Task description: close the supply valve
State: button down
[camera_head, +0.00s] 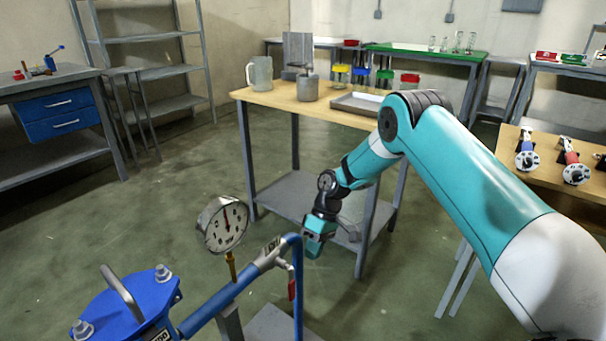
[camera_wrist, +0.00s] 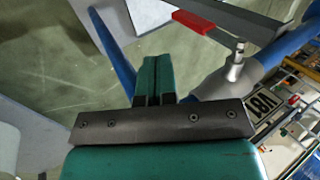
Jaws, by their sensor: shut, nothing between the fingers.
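The supply valve's red lever handle (camera_head: 291,286) hangs down from the blue pipe (camera_head: 226,296) in the head view. In the wrist view the red lever (camera_wrist: 194,22) lies near the top, joined to a metal stem (camera_wrist: 236,66) on the pipe. My gripper (camera_head: 314,246) is above and a little right of the lever in the head view, apart from it. In the wrist view my gripper's teal fingers (camera_wrist: 154,72) are together with nothing between them, to the left of the stem. Their depth relative to the lever is hard to tell.
A pressure gauge (camera_head: 222,225) stands on the pipe, left of my gripper. A blue lidded vessel (camera_head: 126,310) is at the lower left. Behind is a wooden table (camera_head: 275,97) with a jug and bottles. The floor to the left is clear.

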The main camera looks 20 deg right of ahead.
notch_tip(320, 180, up, 19)
jog(key=t+h+p, duration=0.1)
jog(key=t+h, duration=0.3)
jog(key=h, duration=0.1)
jog(key=s+a+r+y+p, duration=0.1)
jog(key=s+a+r, duration=0.1)
jog(key=s+r, duration=0.5)
jog(key=s+a+r+y+p, duration=0.15)
jog(key=s+r, duration=0.35)
jog(key=s, duration=0.5)
jog(key=s+a+r+y, duration=0.2)
jog(key=s+r, duration=0.1)
jog(key=s, duration=1.2)
notch_tip(320, 180, up, 15)
jog(key=p, duration=1.5)
jog(key=shift+w, duration=0.45)
jog(key=shift+f, duration=0.15)
